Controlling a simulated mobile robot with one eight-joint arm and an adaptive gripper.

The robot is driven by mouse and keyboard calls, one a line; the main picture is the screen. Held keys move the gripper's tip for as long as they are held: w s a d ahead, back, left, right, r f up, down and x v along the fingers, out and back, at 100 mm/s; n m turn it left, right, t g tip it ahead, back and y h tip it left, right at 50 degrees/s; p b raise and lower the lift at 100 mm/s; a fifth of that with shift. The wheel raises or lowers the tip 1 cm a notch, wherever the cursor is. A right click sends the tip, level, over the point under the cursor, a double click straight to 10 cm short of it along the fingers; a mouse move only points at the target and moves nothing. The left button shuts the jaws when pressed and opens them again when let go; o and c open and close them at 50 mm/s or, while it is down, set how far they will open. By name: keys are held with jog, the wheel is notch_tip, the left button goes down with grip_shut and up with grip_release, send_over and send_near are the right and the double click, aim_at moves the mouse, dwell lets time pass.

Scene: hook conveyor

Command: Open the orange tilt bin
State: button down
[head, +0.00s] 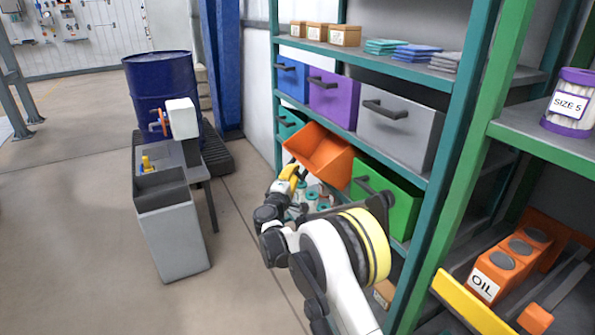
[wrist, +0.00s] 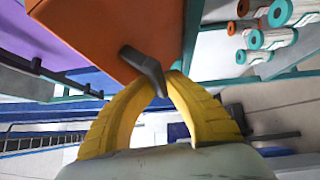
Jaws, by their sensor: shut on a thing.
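The orange tilt bin (head: 320,152) is on the teal shelf rack in the head view, between a teal bin and a green bin. It is tilted forward, and its open top and inside show. In the wrist view its orange front (wrist: 100,35) fills the upper left. Its dark handle (wrist: 146,68) sits between the yellow fingertips. My gripper (wrist: 160,92) is shut on this handle. In the head view my gripper (head: 290,175) is at the bin's lower left edge, and the handle there is hidden by it.
Blue (head: 292,78), purple (head: 332,98) and grey (head: 398,120) bins sit above, and the green bin (head: 385,195) is at the right. White-and-teal rolls (head: 312,200) lie below. A grey stand (head: 172,225) is at the left, with open floor between.

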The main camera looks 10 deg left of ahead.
jog(key=shift+f, duration=0.35)
jog(key=shift+n, duration=0.3)
jog(key=shift+t, duration=0.3)
jog(key=c, duration=1.5)
grip_release()
jog(key=shift+o, duration=0.2)
jog(key=shift+w+d+f, duration=0.1)
jog(key=v, duration=1.2)
